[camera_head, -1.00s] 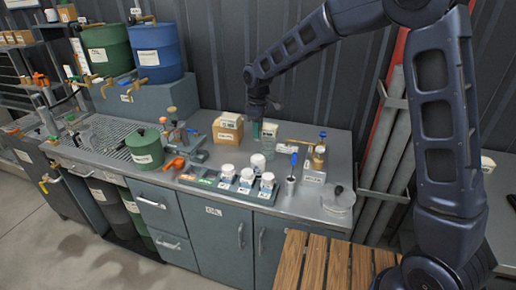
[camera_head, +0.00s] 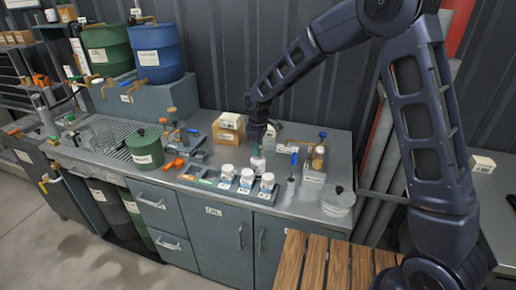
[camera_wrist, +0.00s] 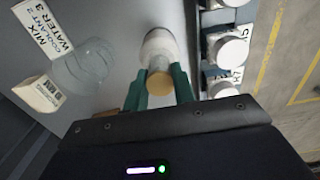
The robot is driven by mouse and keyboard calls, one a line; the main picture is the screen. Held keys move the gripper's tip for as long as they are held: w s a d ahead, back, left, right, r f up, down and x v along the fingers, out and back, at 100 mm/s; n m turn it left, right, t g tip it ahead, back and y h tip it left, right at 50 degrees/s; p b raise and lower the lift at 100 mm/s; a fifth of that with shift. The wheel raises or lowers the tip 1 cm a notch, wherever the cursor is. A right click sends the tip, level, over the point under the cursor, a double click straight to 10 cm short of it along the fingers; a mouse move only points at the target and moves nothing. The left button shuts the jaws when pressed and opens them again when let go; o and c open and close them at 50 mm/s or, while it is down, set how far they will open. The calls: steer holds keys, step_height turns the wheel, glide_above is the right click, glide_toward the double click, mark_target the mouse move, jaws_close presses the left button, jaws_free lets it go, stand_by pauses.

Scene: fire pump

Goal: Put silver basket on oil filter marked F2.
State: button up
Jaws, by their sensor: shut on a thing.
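My gripper (camera_head: 258,146) is low over the bench, at a white bottle (camera_head: 257,163). In the wrist view its green fingers (camera_wrist: 160,88) are closed on both sides of the tan top of this white bottle (camera_wrist: 158,46). The bottle looks upright on the bench. Three white-capped bottles (camera_head: 246,181) stand in a rack in front of it. No F2 mark is readable. A silver wire-like shape (camera_head: 101,136) lies on the drain grid at left; I cannot tell whether it is the silver basket.
A clear jar (camera_wrist: 85,66) stands close beside the gripped bottle. A cardboard box (camera_head: 228,131) is behind left. A green pot (camera_head: 145,150) stands at left.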

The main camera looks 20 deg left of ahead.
steer(key=shift+f, duration=0.1)
steer(key=o, duration=0.9)
steer(key=shift+o, duration=0.2)
step_height(320, 180, up, 12)
